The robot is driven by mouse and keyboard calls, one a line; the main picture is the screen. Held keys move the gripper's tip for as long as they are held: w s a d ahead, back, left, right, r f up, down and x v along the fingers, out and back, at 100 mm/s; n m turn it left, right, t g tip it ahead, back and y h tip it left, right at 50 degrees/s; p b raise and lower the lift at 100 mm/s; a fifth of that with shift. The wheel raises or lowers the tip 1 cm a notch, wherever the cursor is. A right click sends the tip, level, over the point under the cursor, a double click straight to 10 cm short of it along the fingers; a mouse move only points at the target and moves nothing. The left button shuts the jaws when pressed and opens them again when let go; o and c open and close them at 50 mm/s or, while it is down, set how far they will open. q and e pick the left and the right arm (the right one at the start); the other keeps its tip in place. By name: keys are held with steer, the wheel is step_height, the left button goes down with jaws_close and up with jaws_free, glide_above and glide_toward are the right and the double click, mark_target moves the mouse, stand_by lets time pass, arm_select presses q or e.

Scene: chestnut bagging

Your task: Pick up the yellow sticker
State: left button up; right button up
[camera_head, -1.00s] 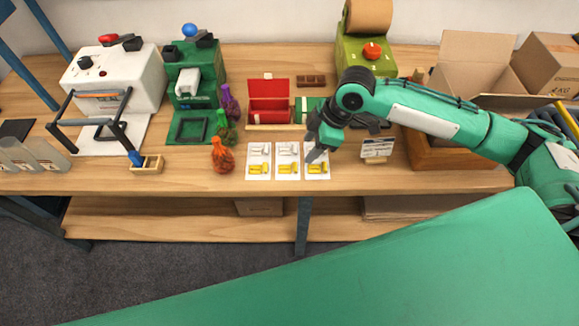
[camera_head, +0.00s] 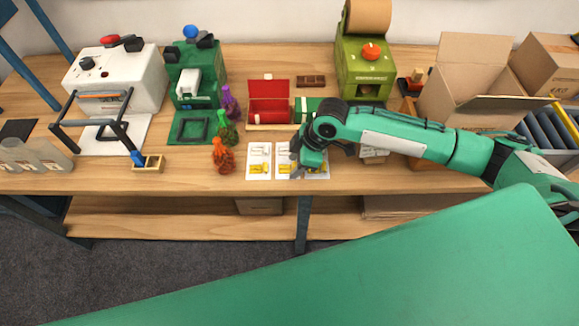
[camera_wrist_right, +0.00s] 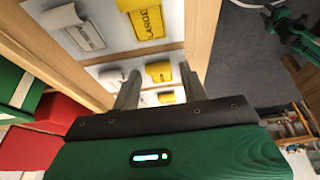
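Sticker cards lie side by side near the front edge of the table, with white stickers above and yellow stickers below. The left card's yellow sticker (camera_head: 259,168) is in clear view; my right gripper (camera_head: 296,171) is over the middle card and partly hides it and the right card. In the right wrist view, a yellow sticker marked LARGE (camera_wrist_right: 146,22) lies beyond the fingertips, beside a white sticker (camera_wrist_right: 76,32). Another yellow sticker (camera_wrist_right: 166,98) shows between the fingers. My right gripper (camera_wrist_right: 159,88) is open, its two fingers apart, holding nothing visible. My left gripper is out of view.
Orange, green and purple net bags (camera_head: 222,155) stand left of the cards. A red box (camera_head: 268,103) is behind them. A small sign (camera_head: 373,155) is at the right, partly hidden by my arm. Machines and cardboard boxes (camera_head: 466,75) stand further back.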

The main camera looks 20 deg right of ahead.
steer(key=c, duration=0.8)
jaws_close()
steer(key=shift+r, duration=0.2)
